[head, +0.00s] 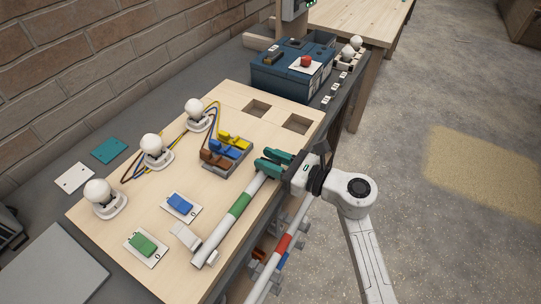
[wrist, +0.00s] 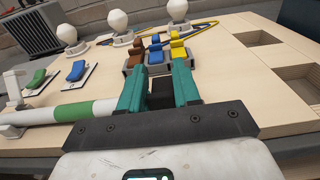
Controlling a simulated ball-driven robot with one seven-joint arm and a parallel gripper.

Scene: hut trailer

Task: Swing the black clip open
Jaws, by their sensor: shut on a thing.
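My gripper (head: 272,161) is at the right edge of the wooden board, its teal fingers beside the upper end of a white tube with a green band (head: 238,205). In the wrist view, my gripper (wrist: 159,80) has its two fingers on either side of a dark block, the black clip (wrist: 160,97), and is shut on it. The clip is mostly hidden behind the fingers in the head view. A white clip (head: 187,237) sits at the tube's lower end.
A terminal block with brown, blue and yellow levers (head: 226,154) stands just beyond my fingers. Bulbs on sockets (head: 153,146), a blue switch (head: 180,205) and a green switch (head: 144,243) lie left. Square holes (head: 257,108) are behind. More tubes (head: 283,245) hang below the edge.

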